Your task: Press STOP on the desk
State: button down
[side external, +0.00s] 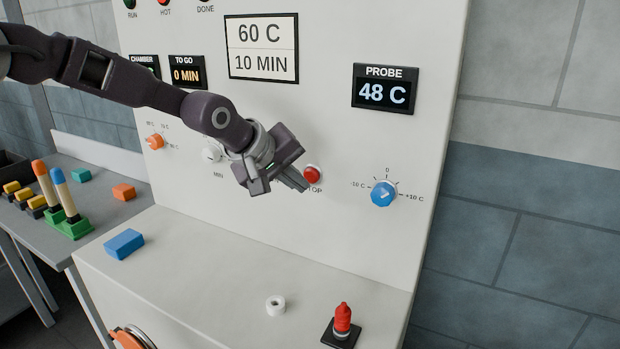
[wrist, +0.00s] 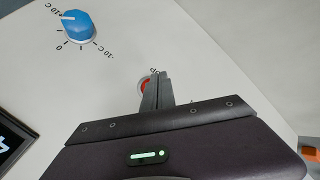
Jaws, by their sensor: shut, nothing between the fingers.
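The red STOP button (side external: 312,174) is on the upright white panel, with its label below it partly hidden by my fingers. My gripper (side external: 302,185) is shut and empty. Its fingertips are just left of and slightly below the button in the side view. In the wrist view, the shut fingers (wrist: 157,80) cover part of the red button (wrist: 144,86), and only its left edge shows. I cannot tell whether the fingertips touch the button.
A blue knob (side external: 384,193) is right of the button, under the PROBE display (side external: 385,89) reading 48 C. A white knob (side external: 211,154) is left of my gripper. On the ledge below are a red-topped plunger (side external: 343,318), a white ring (side external: 275,305) and a blue block (side external: 124,243).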

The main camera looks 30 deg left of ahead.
jog(key=shift+s, duration=0.15)
jog(key=s, duration=0.5)
jog(key=shift+s, duration=0.4)
dwell(0.4)
jog(key=s+a+r+m+g+y, duration=0.1)
jog(key=s+a+r+m, duration=0.25)
jog(key=s, duration=0.55)
jog(key=s+a+r+m+g, duration=0.15)
jog(key=s+a, duration=0.35)
jog(key=s, duration=0.5)
jog(key=s+a+f+m, duration=0.1)
jog(key=s+m, duration=0.1)
jog(key=s, duration=0.5)
jog(key=s+a+f+m, duration=0.1)
jog(key=s+f+m, duration=0.1)
jog(key=s, duration=0.5)
jog(key=shift+s+a+f+m+g+y, duration=0.15)
jog(key=shift+s+a+m+g+y, duration=0.15)
jog(key=shift+m+g+y, duration=0.15)
